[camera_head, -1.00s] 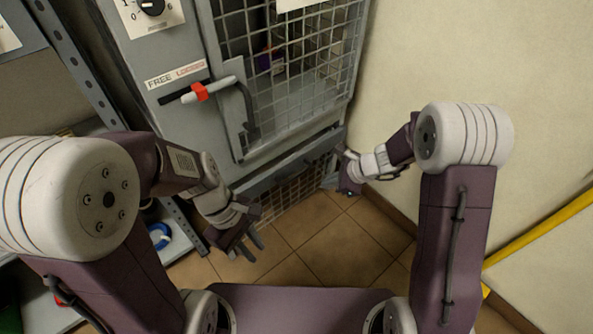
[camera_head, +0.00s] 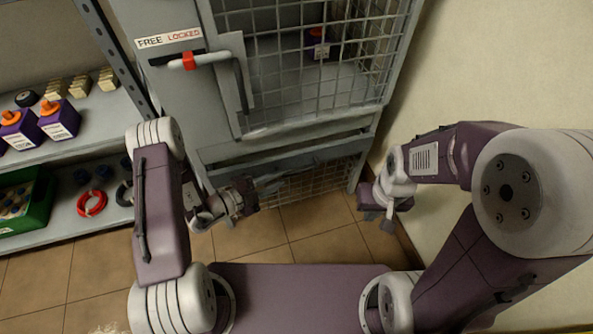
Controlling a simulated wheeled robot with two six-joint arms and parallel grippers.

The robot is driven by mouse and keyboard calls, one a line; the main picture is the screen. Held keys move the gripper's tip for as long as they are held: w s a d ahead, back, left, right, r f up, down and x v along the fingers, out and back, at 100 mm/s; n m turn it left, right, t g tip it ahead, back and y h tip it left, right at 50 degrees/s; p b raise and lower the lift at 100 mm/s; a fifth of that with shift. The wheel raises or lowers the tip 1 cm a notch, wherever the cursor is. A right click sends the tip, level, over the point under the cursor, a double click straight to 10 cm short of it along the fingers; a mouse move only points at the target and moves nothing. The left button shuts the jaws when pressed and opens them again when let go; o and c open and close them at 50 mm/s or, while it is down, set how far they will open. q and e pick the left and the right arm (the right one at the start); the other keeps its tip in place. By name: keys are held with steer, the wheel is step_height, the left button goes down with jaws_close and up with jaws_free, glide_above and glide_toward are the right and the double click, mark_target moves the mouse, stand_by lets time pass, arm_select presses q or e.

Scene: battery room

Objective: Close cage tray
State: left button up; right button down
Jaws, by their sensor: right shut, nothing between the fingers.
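The grey metal cage (camera_head: 300,75) stands ahead with its mesh door. Below the door is a grey tray front (camera_head: 225,151) running across the cage; I cannot tell for sure how far it stands out. My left gripper (camera_head: 268,186) is low in front of the cage, below the tray front, pointing right. Its fingers are dark against the mesh, so their opening is unclear, as is any contact. My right gripper (camera_head: 377,216) is shut and empty, low by the cage's right corner, apart from the tray.
The door handle (camera_head: 200,60) with a red clip sits beside a FREE/LOCKED label (camera_head: 168,38). Shelves (camera_head: 60,148) at left hold purple batteries and a red coil (camera_head: 91,203). A wall is close at right. Tiled floor is clear.

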mark_target(297, 170)
arm_select(q)
steer(key=b+x, duration=0.3)
steer(key=x, duration=0.4)
steer(key=shift+w+d+f+b, duration=0.15)
steer(key=shift+d+f+b, duration=0.1)
steer(key=shift+d+b, duration=0.1)
steer(key=shift+w+d, duration=0.2)
steer(key=shift+d, duration=0.05)
jaws_close()
stand_by(0.7)
